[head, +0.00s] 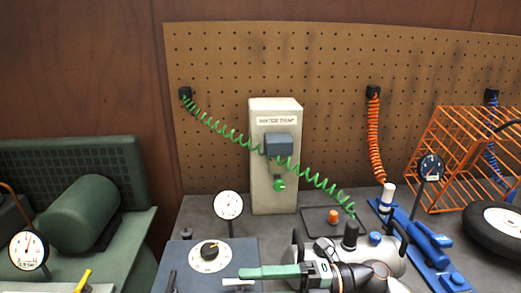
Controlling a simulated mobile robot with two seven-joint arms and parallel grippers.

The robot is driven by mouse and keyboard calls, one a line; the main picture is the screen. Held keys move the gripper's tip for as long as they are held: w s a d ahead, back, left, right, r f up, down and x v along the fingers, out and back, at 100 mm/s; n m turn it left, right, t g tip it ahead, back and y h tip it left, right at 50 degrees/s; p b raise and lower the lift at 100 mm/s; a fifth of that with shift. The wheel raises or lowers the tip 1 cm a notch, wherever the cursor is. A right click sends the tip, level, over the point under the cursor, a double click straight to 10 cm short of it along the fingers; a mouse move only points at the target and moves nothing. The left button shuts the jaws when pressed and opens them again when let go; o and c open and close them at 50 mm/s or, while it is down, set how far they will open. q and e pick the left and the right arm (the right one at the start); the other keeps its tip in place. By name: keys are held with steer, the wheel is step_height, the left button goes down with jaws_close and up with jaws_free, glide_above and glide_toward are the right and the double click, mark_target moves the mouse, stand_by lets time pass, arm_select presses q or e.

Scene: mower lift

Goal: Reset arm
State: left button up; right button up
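A dark and silver jointed assembly at the bottom centre-right looks like my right wrist and gripper (318,273). It lies in front of the grey tank on the bench. A green bar (268,271) with a pale strip under it extends left from it. I cannot tell whether the fingers are shut on the bar or apart. The bottom edge cuts off part of this group. My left gripper is not in view.
The grey bench (185,222) holds a blue dial box (236,250), a white gauge (229,205), a "WATER TRAP" post (262,190), an orange rack (455,150) and a wheel (495,225). A green coiled hose (225,130) crosses the post. Green machinery (80,210) stands left.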

steer(key=w+d+f+m+t+h, duration=0.2)
steer(key=d+f+m+t+h, duration=0.15)
steer(key=m+t, duration=0.65)
steer(key=w+d+f+m+t+h, duration=0.25)
steer(key=f+m+t, duration=0.4)
steer(key=m, duration=0.65)
steer(key=s+d+f+m+g+h, duration=0.2)
steer(key=s+d+f+m+h, duration=0.3)
steer(key=s+f, duration=0.4)
steer(key=s+d+f+m+g+h+p, duration=0.1)
steer(key=s+d+f+m+g+h, duration=0.2)
steer(key=f, duration=1.1)
steer(key=s+d+m+h, duration=0.2)
steer(key=s+d+m, duration=0.1)
steer(key=s+m, duration=0.1)
steer(key=shift+s+d+f+g, duration=0.3)
steer(key=shift+s+g, duration=0.05)
steer(key=shift+s, duration=0.5)
